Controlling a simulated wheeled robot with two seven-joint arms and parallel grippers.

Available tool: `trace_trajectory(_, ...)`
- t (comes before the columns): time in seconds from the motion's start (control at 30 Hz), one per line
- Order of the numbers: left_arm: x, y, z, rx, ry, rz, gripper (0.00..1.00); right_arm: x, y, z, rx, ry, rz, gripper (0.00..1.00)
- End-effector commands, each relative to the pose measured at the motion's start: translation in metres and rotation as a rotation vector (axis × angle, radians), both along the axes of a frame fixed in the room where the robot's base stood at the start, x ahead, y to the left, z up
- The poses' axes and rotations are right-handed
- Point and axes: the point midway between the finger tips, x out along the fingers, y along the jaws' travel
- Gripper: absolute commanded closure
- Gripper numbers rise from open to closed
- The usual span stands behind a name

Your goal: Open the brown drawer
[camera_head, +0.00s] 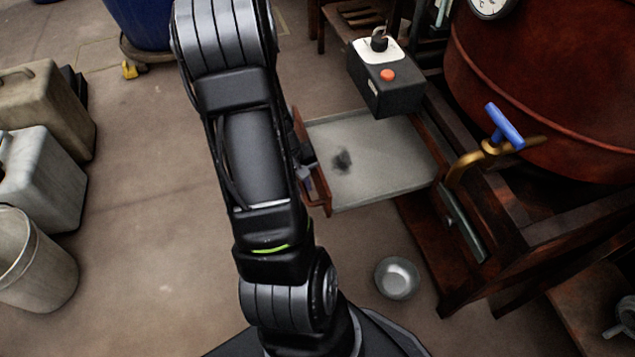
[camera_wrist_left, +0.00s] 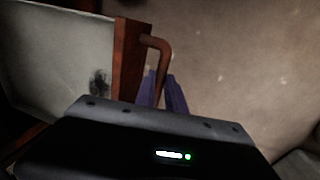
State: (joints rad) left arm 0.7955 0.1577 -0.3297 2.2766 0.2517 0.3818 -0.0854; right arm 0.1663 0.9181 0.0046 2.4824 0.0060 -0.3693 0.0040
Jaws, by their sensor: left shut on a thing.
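The brown drawer (camera_head: 318,190) is pulled well out of the stand under the red vat. Its inside is a pale grey tray with a dark smudge on the bottom. In the left wrist view, its brown front (camera_wrist_left: 129,60) carries a bent brown handle (camera_wrist_left: 163,52). My left gripper (camera_wrist_left: 163,92) is shut on this handle, its purplish fingers on either side of it. My right gripper is in neither view.
A red vat (camera_head: 560,90) with a blue-handled brass tap (camera_head: 505,128) stands at right. A black control box (camera_head: 385,85) with a red button is behind the drawer. Canisters (camera_head: 40,170) and a bucket (camera_head: 30,262) stand left.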

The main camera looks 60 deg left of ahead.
Motion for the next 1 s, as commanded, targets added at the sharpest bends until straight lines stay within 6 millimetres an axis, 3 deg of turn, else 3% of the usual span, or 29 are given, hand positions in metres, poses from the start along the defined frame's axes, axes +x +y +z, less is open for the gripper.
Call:
trace_trajectory(0.33, -0.002, 0.000, 0.000, -0.001, 0.000, -0.001, 1.00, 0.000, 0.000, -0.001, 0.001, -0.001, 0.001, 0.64)
trace_trajectory(0.37, -0.002, 0.000, 0.000, -0.001, 0.000, -0.001, 0.85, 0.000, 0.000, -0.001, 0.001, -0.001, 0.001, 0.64)
trace_trajectory(0.6, -0.002, 0.001, 0.000, -0.001, 0.000, 0.000, 0.65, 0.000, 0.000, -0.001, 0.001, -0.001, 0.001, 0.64)
trace_trajectory(1.0, -0.003, 0.001, 0.010, 0.001, -0.001, 0.000, 0.64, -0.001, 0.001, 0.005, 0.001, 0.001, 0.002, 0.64)
